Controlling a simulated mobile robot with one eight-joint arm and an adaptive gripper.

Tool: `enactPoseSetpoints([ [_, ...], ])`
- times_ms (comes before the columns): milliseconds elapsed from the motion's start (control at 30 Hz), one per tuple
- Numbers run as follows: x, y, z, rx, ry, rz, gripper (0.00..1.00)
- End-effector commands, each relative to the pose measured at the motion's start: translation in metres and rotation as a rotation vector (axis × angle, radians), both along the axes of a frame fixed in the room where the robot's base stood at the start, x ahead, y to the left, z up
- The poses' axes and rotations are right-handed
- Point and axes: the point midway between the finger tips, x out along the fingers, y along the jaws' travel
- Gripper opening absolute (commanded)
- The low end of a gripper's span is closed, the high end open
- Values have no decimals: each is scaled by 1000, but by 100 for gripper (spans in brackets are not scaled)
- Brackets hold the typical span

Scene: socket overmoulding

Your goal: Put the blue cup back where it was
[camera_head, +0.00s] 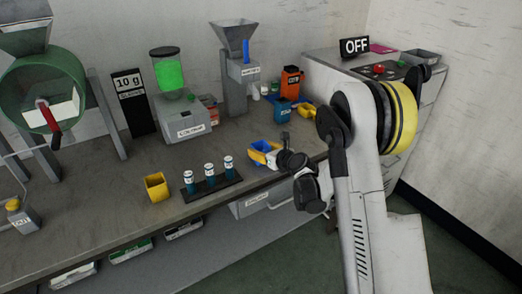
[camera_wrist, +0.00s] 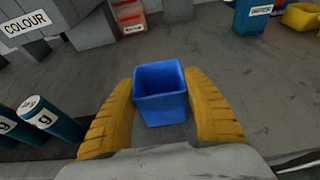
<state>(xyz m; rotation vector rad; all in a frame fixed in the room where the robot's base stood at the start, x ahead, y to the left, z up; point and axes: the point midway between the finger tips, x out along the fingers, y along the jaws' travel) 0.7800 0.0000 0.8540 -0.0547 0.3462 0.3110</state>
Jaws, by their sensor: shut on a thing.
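The blue cup (camera_wrist: 160,92) is open-topped, upright and looks empty in the wrist view. My gripper (camera_wrist: 161,85) has its two yellow fingers shut on the cup's left and right sides. In the head view my gripper (camera_head: 265,152) is near the table's front edge, to the right of the labelled cylinders, with a little of the blue cup (camera_head: 262,145) showing between the fingers. The underside of the cup is hidden, so I cannot tell whether it touches the table.
Three labelled blue cylinders (camera_head: 209,174) stand on a dark strip left of my gripper. A yellow cup (camera_head: 157,187) is farther left. A blue container (camera_head: 283,112) and another yellow cup (camera_head: 306,111) stand behind. The COLOUR machine (camera_head: 185,125) is at the back. Bare table lies between.

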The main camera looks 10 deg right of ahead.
Motion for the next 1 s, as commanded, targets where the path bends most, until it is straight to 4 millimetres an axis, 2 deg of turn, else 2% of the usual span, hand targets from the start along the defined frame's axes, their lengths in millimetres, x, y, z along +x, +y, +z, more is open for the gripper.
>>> enactPoseSetpoints([
  [33,0,0,-3,0,0,0,22],
  [67,0,0,-2,0,0,0,63],
  [100,0,0,-1,0,0,0,75],
  [467,0,0,3,0,0,0,75],
  [533,-6,-2,6,1,0,-1,75],
  [1000,-92,-31,39,1,0,-1,75],
])
